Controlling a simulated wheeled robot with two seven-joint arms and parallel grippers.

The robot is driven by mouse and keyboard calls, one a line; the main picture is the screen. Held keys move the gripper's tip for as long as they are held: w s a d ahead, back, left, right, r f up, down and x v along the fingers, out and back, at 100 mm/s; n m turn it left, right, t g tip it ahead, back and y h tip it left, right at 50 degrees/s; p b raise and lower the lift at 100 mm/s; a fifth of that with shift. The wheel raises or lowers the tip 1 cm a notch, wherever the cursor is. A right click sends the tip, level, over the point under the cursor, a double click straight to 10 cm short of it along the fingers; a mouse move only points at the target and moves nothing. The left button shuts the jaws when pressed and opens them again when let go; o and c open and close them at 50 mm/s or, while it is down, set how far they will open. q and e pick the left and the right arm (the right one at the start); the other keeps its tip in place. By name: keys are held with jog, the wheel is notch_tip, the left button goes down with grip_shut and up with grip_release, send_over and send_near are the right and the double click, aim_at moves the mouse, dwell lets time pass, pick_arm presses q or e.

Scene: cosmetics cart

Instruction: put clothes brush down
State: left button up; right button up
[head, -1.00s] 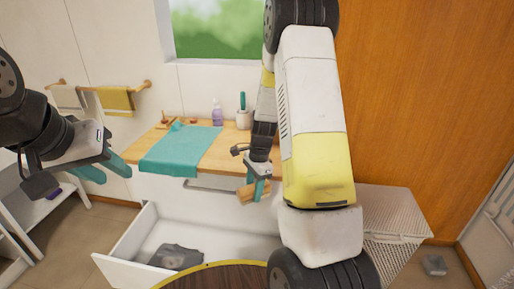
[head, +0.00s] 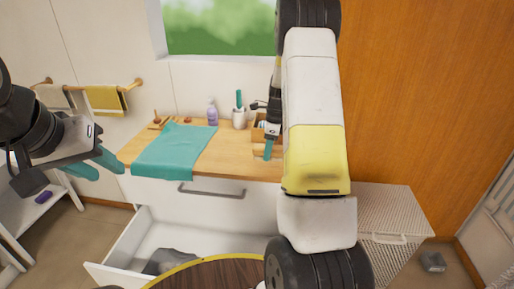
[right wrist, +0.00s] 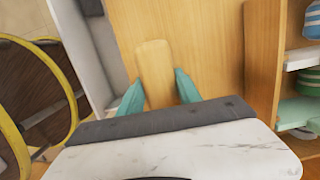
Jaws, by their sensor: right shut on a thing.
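My right gripper (head: 268,150) is above the right part of the wooden counter (head: 228,155), partly hidden by my own arm. In the right wrist view, its teal fingers (right wrist: 159,92) are shut on the clothes brush (right wrist: 154,68), a pale wooden piece with a rounded end. The brush shows over a wooden surface, and I cannot tell whether it touches it. In the head view the brush is mostly hidden. My left gripper (head: 95,165) is open and empty at the left, its fingers apart, away from the counter.
A teal cloth (head: 175,150), a purple bottle (head: 212,112) and a white cup (head: 239,118) are on the counter. A wooden compartment unit (right wrist: 262,60) stands right of the brush. An open drawer (head: 200,240) holds dark cloth. A round yellow-rimmed table (head: 215,273) is in front.

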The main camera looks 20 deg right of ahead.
aim_at(269, 163)
jog(key=shift+w+d+f, duration=0.15)
jog(key=shift+w+d, duration=0.75)
jog(key=shift+d, duration=0.1)
jog(key=shift+f, duration=1.7)
jog(key=o, duration=1.2)
jog(key=shift+f, duration=0.15)
